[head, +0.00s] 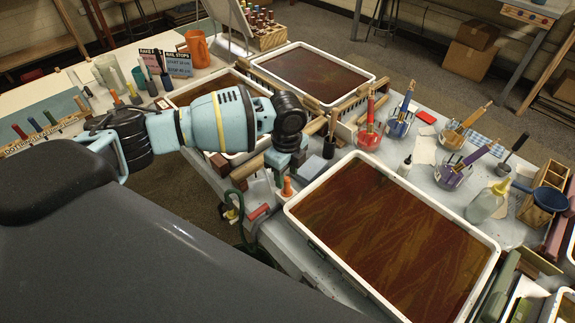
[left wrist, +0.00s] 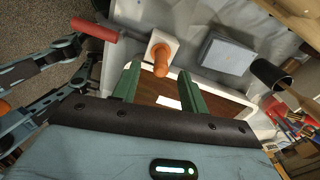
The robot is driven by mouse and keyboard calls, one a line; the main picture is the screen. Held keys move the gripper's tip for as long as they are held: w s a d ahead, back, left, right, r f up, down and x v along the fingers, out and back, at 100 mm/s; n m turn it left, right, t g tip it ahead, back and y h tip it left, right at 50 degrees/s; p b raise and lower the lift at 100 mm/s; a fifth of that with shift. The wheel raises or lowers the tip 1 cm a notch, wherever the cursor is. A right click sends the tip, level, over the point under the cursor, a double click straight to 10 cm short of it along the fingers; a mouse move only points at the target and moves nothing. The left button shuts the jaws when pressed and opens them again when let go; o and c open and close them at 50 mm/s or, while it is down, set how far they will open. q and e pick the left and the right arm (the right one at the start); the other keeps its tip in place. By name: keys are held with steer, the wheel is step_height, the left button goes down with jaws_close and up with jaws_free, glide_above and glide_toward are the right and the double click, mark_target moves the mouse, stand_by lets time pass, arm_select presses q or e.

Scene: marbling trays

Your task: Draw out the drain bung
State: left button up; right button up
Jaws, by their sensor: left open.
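The drain bung (head: 287,187) is a small orange peg standing on a pale base at the table's edge, just left of the near tray (head: 345,163). In the left wrist view the orange bung (left wrist: 161,62) stands on a white square block (left wrist: 163,40). My left gripper (head: 282,172) points down just above and behind it in the head view. In the left wrist view the green fingers of my left gripper (left wrist: 157,85) are apart, with the bung ahead of the gap between them. Contact does not show. My right gripper is not in view.
A red-handled tool (left wrist: 94,30) lies beside the bung, and a grey block (left wrist: 225,52) sits on its other side. A green hose (head: 240,228) hangs at the table's edge. A second brown-filled tray (head: 335,50) and several brush jars stand farther back.

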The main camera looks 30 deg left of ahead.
mark_target(287, 188)
arm_select(q)
steer(key=shift+f, duration=2.65)
jaws_close()
